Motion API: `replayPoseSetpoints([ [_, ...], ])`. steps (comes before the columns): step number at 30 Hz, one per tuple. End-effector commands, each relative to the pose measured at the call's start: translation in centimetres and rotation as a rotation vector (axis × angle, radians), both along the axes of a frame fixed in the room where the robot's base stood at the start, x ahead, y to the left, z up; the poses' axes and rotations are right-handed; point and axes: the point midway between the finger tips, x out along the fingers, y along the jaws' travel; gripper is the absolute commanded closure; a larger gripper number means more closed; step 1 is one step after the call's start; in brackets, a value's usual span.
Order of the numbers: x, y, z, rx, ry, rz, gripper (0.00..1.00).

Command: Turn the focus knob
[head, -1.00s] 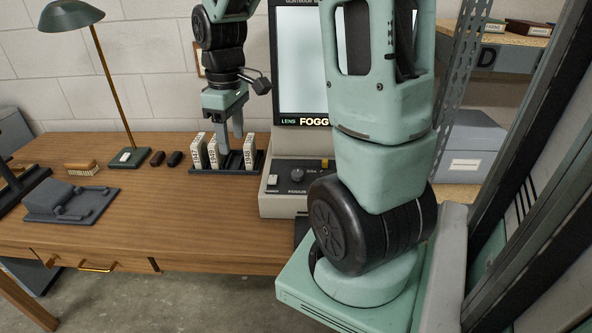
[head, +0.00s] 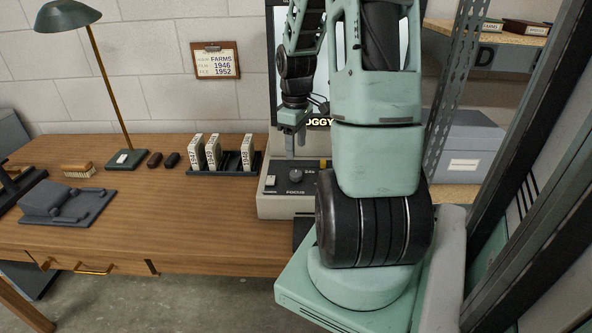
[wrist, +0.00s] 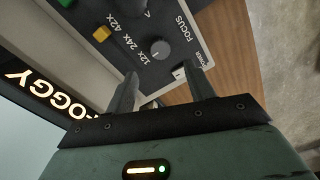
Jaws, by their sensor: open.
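The focus knob (head: 296,175) is a round, dark grey knob with a pale mark, on the dark sloping control panel of the grey reader, above the word FOCUS. In the wrist view the knob (wrist: 160,48) lies just beyond my fingertips, roughly between their lines. My gripper (head: 294,153) points down above the panel, over the knob. It also shows in the wrist view (wrist: 160,70), its two fingers apart with nothing between them. I see no contact with the knob.
A pale power switch (head: 270,181) and a yellow button (head: 323,163) flank the knob. The lit reader screen (wrist: 30,125) rises behind. A rack with upright boxes (head: 231,161) stands left of the reader. A lamp (head: 127,158) stands farther left.

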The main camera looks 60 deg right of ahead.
Motion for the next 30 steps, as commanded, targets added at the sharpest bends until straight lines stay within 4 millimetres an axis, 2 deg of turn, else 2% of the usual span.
replayPoseSetpoints([
  [1,0.0,0.1,-1.3,0.005,0.004,0.002,0.46],
  [6,0.0,0.1,-4.7,0.004,0.003,0.001,0.46],
  [12,0.0,0.1,-7.3,0.002,0.001,0.002,0.46],
  [18,0.0,0.0,-8.3,0.000,0.000,0.000,0.46],
  [26,0.0,0.0,-8.4,0.000,0.000,0.000,0.46],
  [30,0.0,0.0,-8.4,0.000,0.000,0.000,0.85],
])
